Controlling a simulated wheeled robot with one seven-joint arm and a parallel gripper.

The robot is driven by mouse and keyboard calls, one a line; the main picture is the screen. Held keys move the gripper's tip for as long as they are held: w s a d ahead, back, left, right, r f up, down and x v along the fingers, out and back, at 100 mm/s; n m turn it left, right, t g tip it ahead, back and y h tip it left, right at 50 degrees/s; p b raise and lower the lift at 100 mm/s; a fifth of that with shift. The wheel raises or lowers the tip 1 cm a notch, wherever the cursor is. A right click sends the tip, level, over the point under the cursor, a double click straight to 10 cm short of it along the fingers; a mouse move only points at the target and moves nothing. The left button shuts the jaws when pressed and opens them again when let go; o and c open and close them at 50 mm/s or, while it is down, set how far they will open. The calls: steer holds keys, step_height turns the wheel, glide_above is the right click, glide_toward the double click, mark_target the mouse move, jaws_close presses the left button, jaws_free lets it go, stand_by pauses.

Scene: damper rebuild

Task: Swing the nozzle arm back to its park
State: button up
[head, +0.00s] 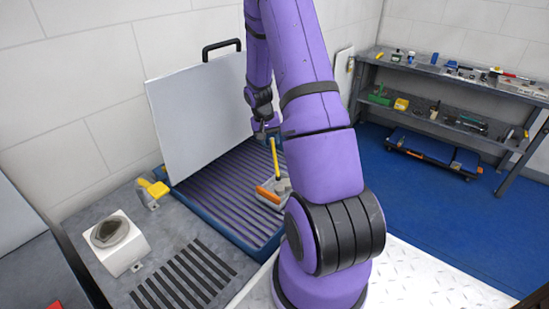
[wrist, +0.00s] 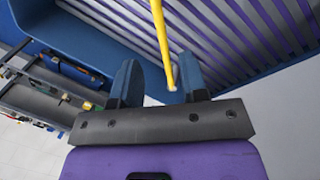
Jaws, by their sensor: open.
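A thin yellow rod (head: 274,157), which looks like the nozzle arm, stands in the slatted blue basin (head: 178,187). Its lower end meets a grey and orange part (head: 268,194). My gripper (head: 268,132) is at the rod's top end, partly hidden by my arm. In the wrist view the rod (wrist: 161,40) comes in from the top, and its end shows between the two blue fingers of my gripper (wrist: 158,62). The fingers are apart, with a gap on both sides of the rod. I cannot tell which spot is the park.
A pale lid (head: 200,115) with a black handle stands raised behind the basin. A yellow-handled fitting (head: 153,190) and a white block with a grey cup (head: 118,243) sit left of it. A workbench (head: 450,85) with tools stands far right.

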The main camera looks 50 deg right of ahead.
mark_target(275, 159)
steer(key=f, duration=0.5)
steer(key=s+d+f, duration=0.1)
steer(key=f, duration=0.2)
steer(key=shift+s, duration=0.1)
jaws_close()
